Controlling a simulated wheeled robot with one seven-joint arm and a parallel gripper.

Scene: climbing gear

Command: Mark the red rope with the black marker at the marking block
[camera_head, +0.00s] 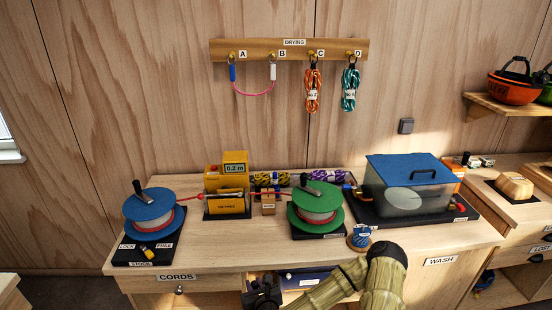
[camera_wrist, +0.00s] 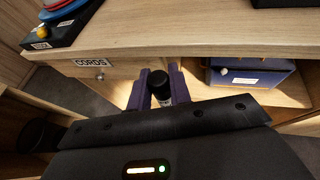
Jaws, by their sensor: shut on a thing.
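The red rope (camera_head: 189,198) runs from the blue reel (camera_head: 150,208) on the left, through the yellow measuring unit (camera_head: 225,191) reading 0.2 m, to the green reel (camera_head: 315,207). A small wooden block (camera_head: 268,208), seemingly the marking block, stands between the yellow unit and the green reel, where the rope passes. My gripper (camera_head: 262,298) is low in front of the bench, below the top. In the wrist view, its purple fingers (camera_wrist: 160,92) are shut on a black cylinder with a pale label, seemingly the black marker (camera_wrist: 161,81). Its lower end is hidden.
A clear box with a blue lid (camera_head: 410,170) stands at the bench's right. A small blue round item (camera_head: 360,237) sits near the front edge. The CORDS drawer (camera_head: 178,286) is closed; beside it an open shelf holds a blue box (camera_wrist: 252,76).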

